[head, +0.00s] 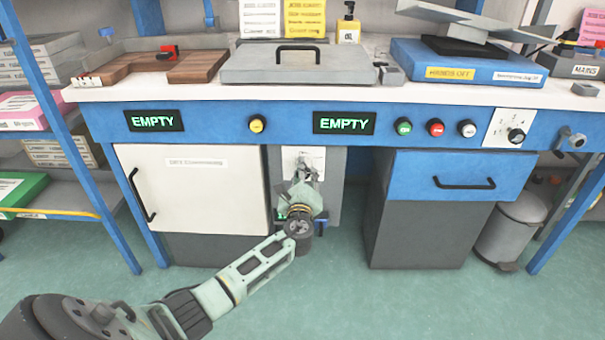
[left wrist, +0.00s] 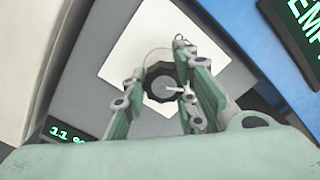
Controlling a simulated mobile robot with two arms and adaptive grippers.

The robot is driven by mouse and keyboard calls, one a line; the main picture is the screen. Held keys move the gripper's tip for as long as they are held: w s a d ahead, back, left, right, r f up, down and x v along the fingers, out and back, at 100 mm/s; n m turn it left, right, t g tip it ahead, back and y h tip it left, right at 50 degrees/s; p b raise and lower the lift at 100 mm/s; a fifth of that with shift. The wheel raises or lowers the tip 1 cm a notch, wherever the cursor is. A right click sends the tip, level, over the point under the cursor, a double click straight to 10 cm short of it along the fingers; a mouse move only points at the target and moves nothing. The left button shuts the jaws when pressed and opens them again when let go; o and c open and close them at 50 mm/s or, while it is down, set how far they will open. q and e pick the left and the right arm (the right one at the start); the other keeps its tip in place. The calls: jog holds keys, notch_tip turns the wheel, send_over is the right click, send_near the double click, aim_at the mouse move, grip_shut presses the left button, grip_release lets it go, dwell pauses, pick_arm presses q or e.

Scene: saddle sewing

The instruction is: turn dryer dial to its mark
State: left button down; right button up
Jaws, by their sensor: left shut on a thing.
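The dryer dial (left wrist: 160,84) is a dark, many-sided knob with a grey face and a pale pointer line, in the left wrist view. It sits on a white plate (left wrist: 125,47), which also shows under the bench in the head view (head: 292,155). My left gripper (head: 304,172) is at the plate, its fingers on both sides of the dial and shut on it. In the left wrist view the pointer points roughly right, towards a finger. I cannot make out the mark. In the head view the gripper hides the dial. My right gripper is not in view.
A display (left wrist: 66,132) reading about 11 % is beside the plate. A white cabinet (head: 190,185) stands left of the dryer, a blue-and-grey drawer unit (head: 430,225) right. Another dial (head: 516,135) is on the bench front. The floor (head: 330,300) in front is clear.

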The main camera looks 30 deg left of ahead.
pick_arm(q)
jog(key=shift+s+a+f, duration=0.1)
jog(key=shift+s+f, duration=0.05)
jog(key=shift+f, duration=0.3)
jog(key=c, duration=1.5)
grip_release()
jog(key=shift+a, duration=0.1)
jog(key=shift+r, duration=0.15)
jog(key=shift+r, duration=0.1)
jog(key=v, duration=1.2)
